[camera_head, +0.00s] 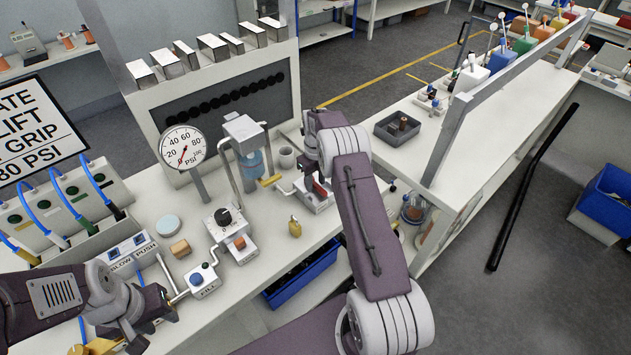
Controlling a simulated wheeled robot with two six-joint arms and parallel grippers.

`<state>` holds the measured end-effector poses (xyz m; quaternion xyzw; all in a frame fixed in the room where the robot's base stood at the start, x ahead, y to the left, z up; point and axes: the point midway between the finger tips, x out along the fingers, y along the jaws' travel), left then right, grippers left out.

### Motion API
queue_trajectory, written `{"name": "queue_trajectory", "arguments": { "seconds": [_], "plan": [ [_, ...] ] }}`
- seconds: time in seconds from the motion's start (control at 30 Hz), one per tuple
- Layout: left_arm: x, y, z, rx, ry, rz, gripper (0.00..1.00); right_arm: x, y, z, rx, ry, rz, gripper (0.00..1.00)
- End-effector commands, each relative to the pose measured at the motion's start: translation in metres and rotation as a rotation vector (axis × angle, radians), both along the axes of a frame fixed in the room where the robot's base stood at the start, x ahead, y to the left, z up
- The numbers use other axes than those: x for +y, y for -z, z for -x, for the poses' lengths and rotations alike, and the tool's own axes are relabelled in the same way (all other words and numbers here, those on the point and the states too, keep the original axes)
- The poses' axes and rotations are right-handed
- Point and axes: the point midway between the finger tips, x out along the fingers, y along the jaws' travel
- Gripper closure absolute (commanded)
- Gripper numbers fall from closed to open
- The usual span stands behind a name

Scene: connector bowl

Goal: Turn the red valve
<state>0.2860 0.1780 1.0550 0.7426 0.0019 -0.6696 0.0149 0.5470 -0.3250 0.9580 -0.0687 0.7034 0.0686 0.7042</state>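A small red part (319,187), possibly the red valve, shows just below my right gripper (314,178). It is on a white block (317,202) on the bench, and the arm hides much of it. I cannot tell whether the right gripper touches it or how its fingers stand. My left gripper (172,302) is at the lower left, close beside a white block with a blue button (198,279). Its fingertips are too small and overlapped to read. A round pressure gauge (183,147) stands at the back, with a red needle.
A blue bottle (251,164) sits in a metal frame. A right-hand bench (414,160) holds a grey tray (397,128).

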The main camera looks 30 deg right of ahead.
Motion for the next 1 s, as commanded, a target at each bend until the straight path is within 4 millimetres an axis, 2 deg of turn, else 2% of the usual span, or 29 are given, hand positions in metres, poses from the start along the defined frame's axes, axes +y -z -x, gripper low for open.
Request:
{"name": "queue_trajectory", "arguments": {
  "seconds": [0.13,0.4,0.5,0.63,1.0],
  "plan": [
    [0.000,0.006,0.000,0.000,0.000,0.000,0.64,0.000,-0.015,-0.001,-0.004,0.000,0.001,0.62],
    [0.000,0.014,0.000,0.000,0.000,0.000,0.64,0.000,-0.074,-0.001,-0.004,0.000,0.001,0.62],
    [0.000,0.014,0.000,0.000,0.000,0.000,0.64,0.000,-0.085,-0.001,-0.002,0.000,0.001,0.62],
    [0.000,0.014,0.000,0.000,0.000,0.000,0.64,0.000,-0.091,0.000,0.000,0.000,0.000,0.62],
    [0.000,0.014,0.000,0.000,0.000,0.000,0.64,0.000,-0.091,0.000,0.000,0.000,0.000,0.62]
  ]
}}
